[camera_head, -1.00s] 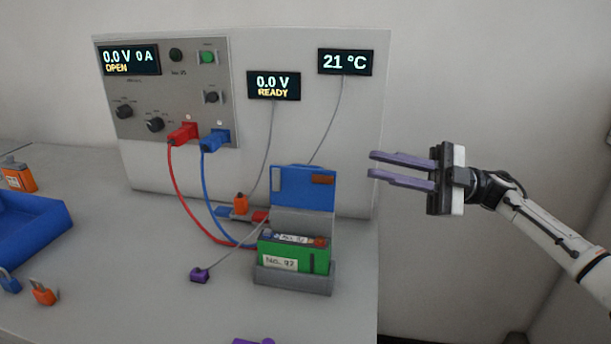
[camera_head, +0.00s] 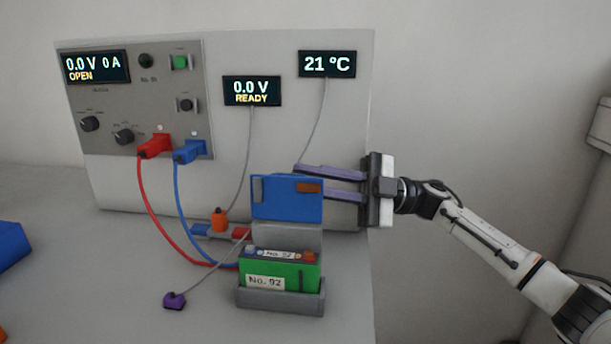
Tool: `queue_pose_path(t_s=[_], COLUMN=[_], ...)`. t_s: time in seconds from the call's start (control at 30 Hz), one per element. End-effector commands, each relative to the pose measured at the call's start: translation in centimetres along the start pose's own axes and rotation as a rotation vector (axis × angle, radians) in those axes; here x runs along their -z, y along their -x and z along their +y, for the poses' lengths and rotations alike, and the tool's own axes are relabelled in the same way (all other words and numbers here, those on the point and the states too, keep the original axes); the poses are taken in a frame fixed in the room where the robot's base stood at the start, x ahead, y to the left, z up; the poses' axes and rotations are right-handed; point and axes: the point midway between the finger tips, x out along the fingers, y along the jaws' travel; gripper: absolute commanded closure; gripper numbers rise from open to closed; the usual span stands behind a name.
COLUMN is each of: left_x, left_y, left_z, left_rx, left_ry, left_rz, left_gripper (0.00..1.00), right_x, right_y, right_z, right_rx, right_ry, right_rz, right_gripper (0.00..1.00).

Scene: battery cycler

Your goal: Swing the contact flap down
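The contact flap (camera_head: 287,205) is a blue panel with a grey and a brown contact pad. It stands upright behind a green battery (camera_head: 280,273) labelled No. 92, which sits in a grey cradle (camera_head: 281,299). My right gripper (camera_head: 312,181) reaches in from the right. Its two purple fingers are apart, with nothing seen between them. The fingers pass behind the flap's upper right part, so their tips are partly hidden; I cannot tell if they touch it. My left gripper is not in view.
A grey panel with displays (camera_head: 252,91) stands behind. A red plug (camera_head: 155,146) and a blue plug (camera_head: 190,151) lead cables down toward the cradle. An orange clip (camera_head: 219,219) and a purple probe (camera_head: 174,300) lie to the left. A blue tray (camera_head: 12,243) is at the left edge.

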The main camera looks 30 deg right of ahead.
Motion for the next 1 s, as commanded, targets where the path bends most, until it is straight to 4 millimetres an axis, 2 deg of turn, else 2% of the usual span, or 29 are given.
queue_pose_path(t_s=[0.13, 0.4, 0.5, 1.0], left_x=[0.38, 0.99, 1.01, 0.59], left_y=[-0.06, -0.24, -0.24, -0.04], left_z=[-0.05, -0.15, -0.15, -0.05], left_rx=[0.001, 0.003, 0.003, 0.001], left_ry=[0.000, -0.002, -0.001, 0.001], left_rz=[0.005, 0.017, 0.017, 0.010], left_gripper=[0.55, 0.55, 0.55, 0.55], right_x=[0.02, -0.02, -0.02, 0.03], right_y=[-1.03, -1.15, -1.13, -1.10], right_z=[-0.02, -0.05, -0.04, 0.04], right_rx=[0.000, 0.000, 0.000, -0.001], right_ry=[0.000, 0.000, 0.000, 0.000], right_rz=[0.001, 0.000, 0.000, 0.000], right_gripper=[0.85, 0.85, 1.00, 1.00])
